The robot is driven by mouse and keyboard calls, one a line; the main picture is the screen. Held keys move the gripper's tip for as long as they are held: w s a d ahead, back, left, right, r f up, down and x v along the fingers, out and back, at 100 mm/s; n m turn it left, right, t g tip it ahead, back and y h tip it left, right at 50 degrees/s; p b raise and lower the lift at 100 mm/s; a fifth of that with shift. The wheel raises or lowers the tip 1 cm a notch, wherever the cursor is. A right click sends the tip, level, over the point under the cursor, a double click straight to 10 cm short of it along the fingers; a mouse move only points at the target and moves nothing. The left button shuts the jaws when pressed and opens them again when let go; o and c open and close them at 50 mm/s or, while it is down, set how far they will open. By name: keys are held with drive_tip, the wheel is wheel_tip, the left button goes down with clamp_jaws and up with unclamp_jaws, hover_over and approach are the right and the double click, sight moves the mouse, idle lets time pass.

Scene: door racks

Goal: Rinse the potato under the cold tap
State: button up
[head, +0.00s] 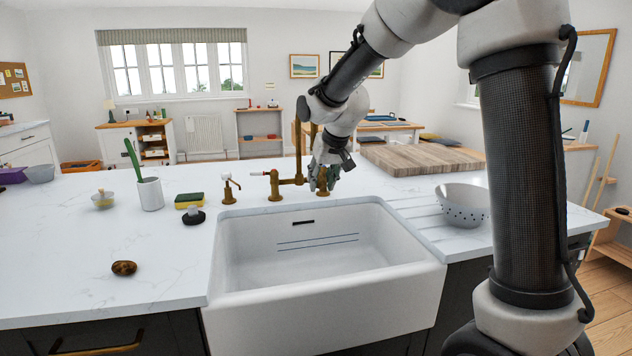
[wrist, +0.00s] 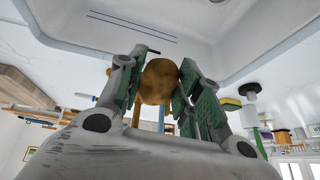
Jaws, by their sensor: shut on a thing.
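The brass tap (head: 299,160) stands behind the white sink (head: 325,305), with a valve post at each side. My gripper (head: 322,178) is at the tap's right-hand post and covers its top. No water shows in the sink.
A colander (head: 463,205) stands right of the sink, with a wooden board (head: 425,158) behind. A brass dispenser (head: 228,190), a sponge (head: 189,201), a black-based brush (head: 194,217) and a white pot (head: 150,194) stand to the left.

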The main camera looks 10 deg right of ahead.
idle(0.3)
drive_tip(key=shift+s+a, duration=0.15)
drive_tip(key=shift+a, duration=0.4)
drive_tip(key=s+d, duration=0.1)
drive_tip(key=s, duration=0.6)
drive_tip(key=shift+s+d, duration=0.35)
drive_tip(key=shift+s, duration=0.05)
idle(1.1)
drive_tip(key=s+d+r, duration=0.1)
drive_tip(key=s+r, duration=0.3)
drive_tip(key=s, duration=0.1)
idle(0.4)
idle(0.5)
